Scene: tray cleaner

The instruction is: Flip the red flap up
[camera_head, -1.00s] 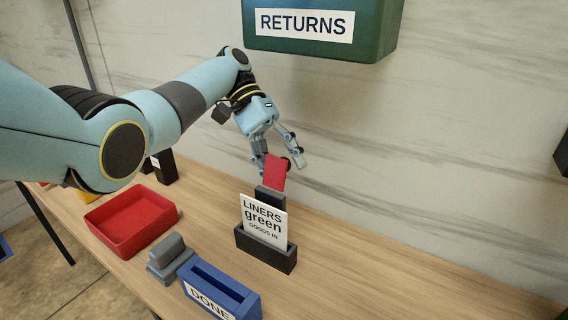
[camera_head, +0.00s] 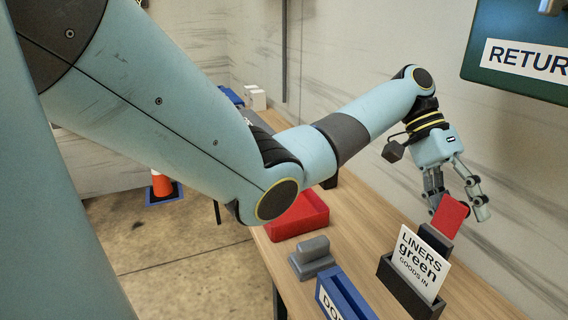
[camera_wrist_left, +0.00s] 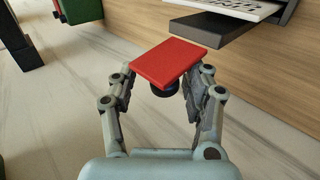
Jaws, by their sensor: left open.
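The red flap (camera_head: 450,216) is a small flat plate at the top of a dark post (camera_head: 436,238), behind the black sign holder. It stands upright, slightly tilted, in the head view. My left gripper (camera_head: 457,203) is open, with its fingers on either side of the flap. In the left wrist view the red flap (camera_wrist_left: 169,62) lies between the fingertips (camera_wrist_left: 162,84), with a dark round part under it. I cannot tell whether the fingers touch it. My right gripper is not in view.
A black holder (camera_head: 402,290) with a white card (camera_head: 418,262) reading "LINERS green" stands in front. A red tray (camera_head: 300,222), a grey block (camera_head: 312,258) and a blue DONE box (camera_head: 343,297) are to its left. A green RETURNS bin (camera_head: 515,30) hangs on the wall.

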